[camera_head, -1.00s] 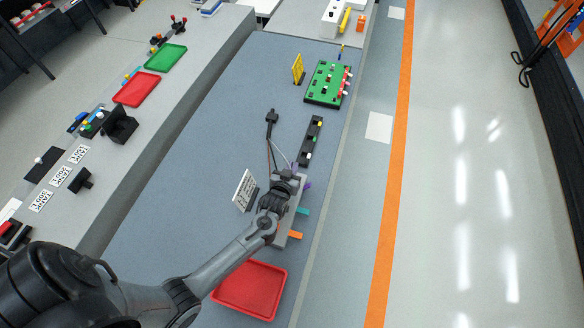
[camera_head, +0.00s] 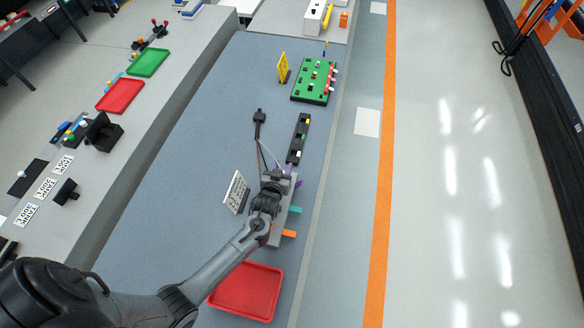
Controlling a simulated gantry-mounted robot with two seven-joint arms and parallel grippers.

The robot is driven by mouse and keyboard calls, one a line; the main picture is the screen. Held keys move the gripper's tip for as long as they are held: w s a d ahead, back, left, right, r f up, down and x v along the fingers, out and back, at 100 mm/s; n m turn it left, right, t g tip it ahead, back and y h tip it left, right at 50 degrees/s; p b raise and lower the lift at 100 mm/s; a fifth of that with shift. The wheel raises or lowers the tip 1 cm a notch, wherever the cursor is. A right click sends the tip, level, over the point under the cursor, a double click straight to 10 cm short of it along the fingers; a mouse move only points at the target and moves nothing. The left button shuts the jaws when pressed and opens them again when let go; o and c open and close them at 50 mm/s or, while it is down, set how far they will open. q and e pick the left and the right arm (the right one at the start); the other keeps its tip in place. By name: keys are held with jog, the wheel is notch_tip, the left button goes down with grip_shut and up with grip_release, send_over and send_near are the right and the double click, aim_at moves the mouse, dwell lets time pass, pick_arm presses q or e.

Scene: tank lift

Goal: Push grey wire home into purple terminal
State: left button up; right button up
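A grey terminal block (camera_head: 276,238) stands on the blue-grey bench with purple (camera_head: 298,184), teal (camera_head: 295,210) and orange (camera_head: 289,234) tabs sticking out on its right side. My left gripper (camera_head: 279,178) is at the far end of the block, beside the purple tab, pointing away from me. My own wrist covers much of the block, and the fingertips are too small to tell open or shut. A thin pale grey wire (camera_head: 269,154) runs from a black holder (camera_head: 259,120) down to the gripper. Its end and the purple terminal's opening are hidden. My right gripper is not in view.
A brown wire (camera_head: 258,158) runs beside the grey one. A black strip (camera_head: 299,140) with small coloured parts lies just beyond the gripper. A white printed card (camera_head: 236,192) stands left of the block. A red tray (camera_head: 246,290) lies nearer. The bench's left middle is clear.

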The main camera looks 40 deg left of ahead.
pick_arm(q)
jog(key=d+r+b, duration=0.2)
jog(key=d+r, duration=0.8)
jog(key=d, duration=0.1)
jog(key=shift+d+r, duration=0.35)
jog(key=shift+r, duration=0.05)
